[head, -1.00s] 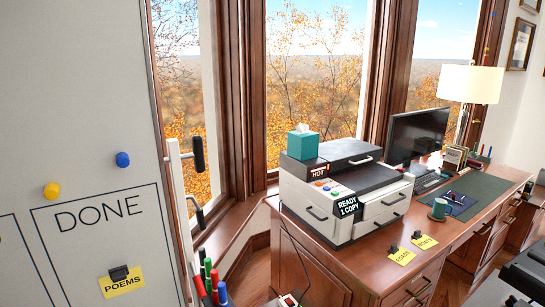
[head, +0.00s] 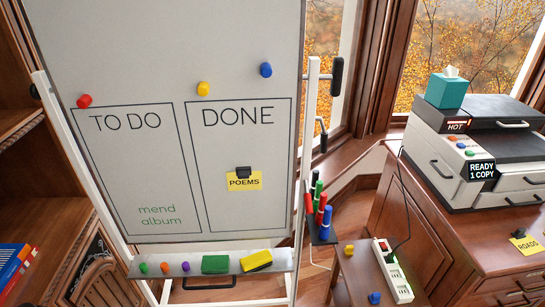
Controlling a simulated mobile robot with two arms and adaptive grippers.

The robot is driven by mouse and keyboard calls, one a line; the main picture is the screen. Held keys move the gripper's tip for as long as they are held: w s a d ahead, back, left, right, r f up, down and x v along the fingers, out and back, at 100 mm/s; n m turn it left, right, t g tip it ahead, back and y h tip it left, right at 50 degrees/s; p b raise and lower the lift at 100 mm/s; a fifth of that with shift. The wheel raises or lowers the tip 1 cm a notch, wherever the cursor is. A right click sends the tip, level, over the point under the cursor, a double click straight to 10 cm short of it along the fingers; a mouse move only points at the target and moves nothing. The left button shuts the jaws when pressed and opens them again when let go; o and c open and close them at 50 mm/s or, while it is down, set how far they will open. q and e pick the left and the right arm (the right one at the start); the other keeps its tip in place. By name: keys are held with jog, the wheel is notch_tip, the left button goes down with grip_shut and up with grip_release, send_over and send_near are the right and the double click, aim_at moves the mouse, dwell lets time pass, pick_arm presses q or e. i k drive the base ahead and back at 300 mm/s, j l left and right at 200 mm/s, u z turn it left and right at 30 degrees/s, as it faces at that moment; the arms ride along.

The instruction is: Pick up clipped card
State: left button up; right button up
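A yellow card reading POEMS (head: 244,182) with a black clip (head: 243,171) at its top hangs inside the DONE box of the whiteboard (head: 150,50). Another yellow card, reading ROADS (head: 527,245), with a black clip (head: 519,233), lies on the wooden desk (head: 440,240) near the right edge, in front of the printer (head: 460,170). Neither of my grippers shows in the head view.
The board's tray (head: 205,269) holds a green eraser (head: 215,264), a yellow eraser (head: 256,261) and small colored magnets. Several markers (head: 322,212) stand in a holder at the board's right. A power strip (head: 393,270) lies on a low wooden surface. Bookshelves stand at left.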

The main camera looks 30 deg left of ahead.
aim_at(528, 245)
jog(key=u, duration=1.4)
jog(key=z, duration=2.35)
jog(key=u, duration=0.6)
jog(key=i+l+u, duration=0.35)
jog(key=l+u, duration=0.2)
jog(key=i+l+u, duration=0.1)
jog(key=l+u, duration=0.15)
jog(key=i+l+u, duration=0.1)
jog(key=l+u, duration=0.15)
jog(key=l, duration=0.15)
